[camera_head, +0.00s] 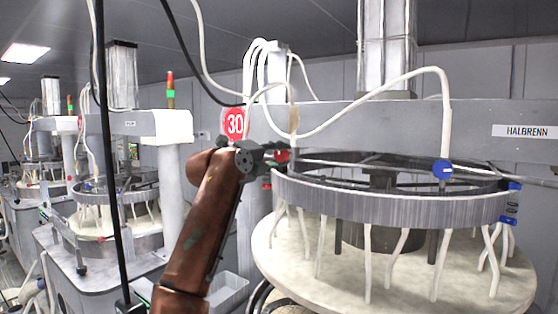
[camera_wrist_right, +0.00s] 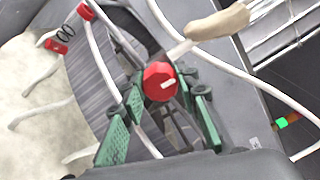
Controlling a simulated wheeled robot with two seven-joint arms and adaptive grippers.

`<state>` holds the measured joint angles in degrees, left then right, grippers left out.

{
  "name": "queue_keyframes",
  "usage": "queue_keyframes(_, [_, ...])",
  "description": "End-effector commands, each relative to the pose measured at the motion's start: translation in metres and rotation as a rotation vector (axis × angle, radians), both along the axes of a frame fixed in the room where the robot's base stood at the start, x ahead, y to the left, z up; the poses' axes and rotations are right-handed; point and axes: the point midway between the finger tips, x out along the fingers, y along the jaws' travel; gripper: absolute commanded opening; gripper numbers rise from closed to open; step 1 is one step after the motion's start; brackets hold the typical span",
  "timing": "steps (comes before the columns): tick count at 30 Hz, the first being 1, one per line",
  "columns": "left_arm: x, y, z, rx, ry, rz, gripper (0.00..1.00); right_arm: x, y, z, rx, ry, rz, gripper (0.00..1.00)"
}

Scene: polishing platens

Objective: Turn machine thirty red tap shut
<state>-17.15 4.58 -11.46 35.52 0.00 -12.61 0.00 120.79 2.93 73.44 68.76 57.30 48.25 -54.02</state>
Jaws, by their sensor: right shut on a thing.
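The red tap (camera_wrist_right: 160,80) is a faceted red knob with a pale mark on its face. It sits between the two green fingers of my right gripper (camera_wrist_right: 157,105) in the wrist view. In the head view the tap (camera_head: 282,156) shows as a small red spot at the tip of my right gripper (camera_head: 272,157), at the left rim of the polishing ring. The right gripper is shut on the tap. A round red sign with 30 (camera_head: 234,124) is just behind the gripper. My left gripper is not in view.
White hoses (camera_wrist_right: 250,72) pass close to the gripper. Other machines (camera_head: 100,215) stand at left.

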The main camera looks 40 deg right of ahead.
Motion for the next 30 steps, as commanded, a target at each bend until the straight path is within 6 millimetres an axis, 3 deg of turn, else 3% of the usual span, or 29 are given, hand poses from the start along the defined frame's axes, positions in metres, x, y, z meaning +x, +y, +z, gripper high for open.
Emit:
queue_keyframes(9, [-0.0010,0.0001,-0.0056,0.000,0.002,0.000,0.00,0.0007,0.0010,0.0014,-0.035,0.104,0.003,0.04])
queue_keyframes(25, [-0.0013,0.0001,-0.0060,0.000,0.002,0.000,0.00,0.0008,0.0012,0.0016,-0.040,0.125,0.003,0.04])
queue_keyframes(26, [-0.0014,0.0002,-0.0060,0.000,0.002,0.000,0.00,0.0008,0.0012,0.0016,-0.040,0.125,0.003,0.31])
queue_keyframes(30, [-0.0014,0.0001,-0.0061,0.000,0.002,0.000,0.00,0.0005,0.0008,0.0011,-0.039,0.124,0.002,0.40])
